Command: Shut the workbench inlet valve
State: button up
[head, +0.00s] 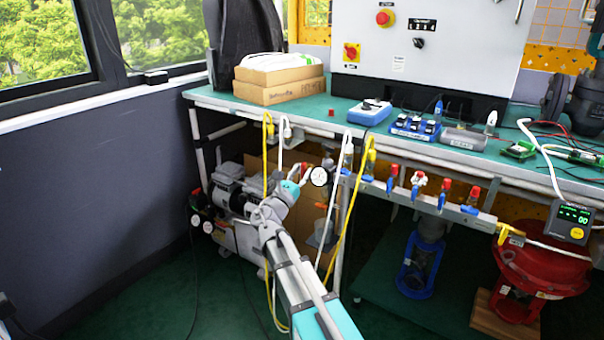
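My arm reaches up from the bottom centre to the front-left part of the workbench (260,108). Fittings around the gauge are partly hidden by the gripper and hoses. I cannot tell which fitting is the inlet valve or how its handle stands. A manifold rail (420,199) to the right carries several small valves with red and blue parts.
Yellow hoses (345,215) and white hoses hang in front of the bench near my arm. A compressor (232,190) stands under the bench at left. A blue pump (418,262) and a red actuator (540,270) are low at right.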

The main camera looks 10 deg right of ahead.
jog(key=shift+m, duration=0.6)
jog(key=m+g+p, duration=0.2)
jog(key=m+g, duration=0.1)
jog(key=m, duration=0.4)
jog(key=m+g+p, duration=0.3)
jog(key=m, duration=0.4)
jog(key=m+g+p, duration=0.2)
jog(key=m+g, duration=0.1)
jog(key=m, duration=0.4)
jog(key=shift+a+r+m+h+p, duration=0.1)
jog(key=shift+r+m+h+p, duration=0.2)
jog(key=shift+h+p, duration=0.1)
jog(key=v, duration=1.4)
jog(key=s+d+f+m+g+y+b, duration=0.1)
jog(key=s+d+f+g+y+b, duration=0.1)
jog(key=f, duration=0.7)
jog(key=s+d+f+g+y+b, duration=0.2)
jog(key=s+d+f+y+b, duration=0.2)
jog(key=f, duration=0.5)
jog(key=s+d+f+m+g+y+b, duration=0.1)
jog(key=s+d+f+g+y+b, duration=0.1)
jog(key=s+d+f+y+b, duration=0.2)
jog(key=shift+s+d+f+m+b, duration=0.3)
jog(key=shift+s+d+f+b, duration=0.35)
jog(key=shift+s+d+f, duration=1.3)
jog(key=shift+w+d+f, duration=0.2)
jog(key=shift+w+f, duration=0.25)
jog(key=shift+f, duration=0.15)
